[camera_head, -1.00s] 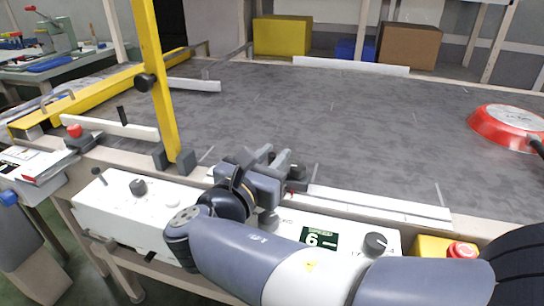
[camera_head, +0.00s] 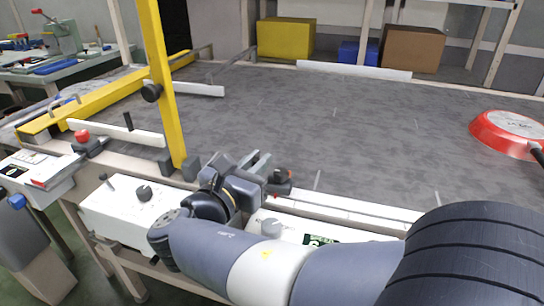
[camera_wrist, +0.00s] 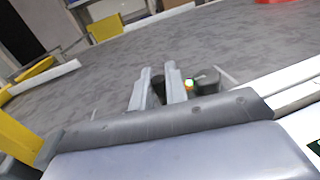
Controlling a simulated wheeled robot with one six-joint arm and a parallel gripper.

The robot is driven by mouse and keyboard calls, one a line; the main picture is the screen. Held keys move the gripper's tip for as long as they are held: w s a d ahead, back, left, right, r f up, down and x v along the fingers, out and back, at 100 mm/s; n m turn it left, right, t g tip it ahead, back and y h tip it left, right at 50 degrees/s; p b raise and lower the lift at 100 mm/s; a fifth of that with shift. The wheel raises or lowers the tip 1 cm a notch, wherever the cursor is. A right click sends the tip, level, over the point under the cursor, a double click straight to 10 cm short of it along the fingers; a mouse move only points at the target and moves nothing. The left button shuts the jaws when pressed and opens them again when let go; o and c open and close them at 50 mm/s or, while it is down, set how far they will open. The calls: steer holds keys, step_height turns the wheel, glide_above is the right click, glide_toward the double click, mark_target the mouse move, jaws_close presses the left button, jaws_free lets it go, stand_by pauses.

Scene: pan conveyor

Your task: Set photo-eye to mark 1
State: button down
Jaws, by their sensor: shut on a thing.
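The photo-eye (camera_head: 280,180) is a small dark block with an orange-red spot, at the near rail of the grey conveyor. In the wrist view the photo-eye (camera_wrist: 205,80) shows a small bright light and sits just right of the fingers. My gripper (camera_head: 258,161) is at the near rail, its two grey fingers close together and pointing over the belt. The fingers (camera_wrist: 160,88) also show in the wrist view. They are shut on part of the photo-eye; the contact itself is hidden. A thin pale mark (camera_head: 318,180) lies on the belt right of the photo-eye. No mark number is readable.
A yellow post (camera_head: 165,100) with dark feet stands left of my gripper. White guide strips (camera_head: 350,207) line the near edge. A control box (camera_head: 120,213) and a partly hidden green display (camera_head: 318,240) sit in front. A red pan (camera_head: 508,130) lies far right. The middle belt is clear.

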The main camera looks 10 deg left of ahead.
steer(key=a+p, duration=0.1)
steer(key=a, duration=0.1)
steer(key=a+p, duration=0.2)
steer(key=a, duration=0.1)
steer(key=shift+w+a+r, duration=0.15)
steer(key=shift+w+r, duration=0.05)
steer(key=shift+a+f, duration=0.2)
steer(key=shift+a, duration=0.25)
steer(key=c, duration=1.5)
jaws_free()
steer(key=p+v, duration=0.2)
steer(key=v, duration=0.8)
steer(key=shift+s, duration=0.4)
steer(key=shift+w, duration=0.1)
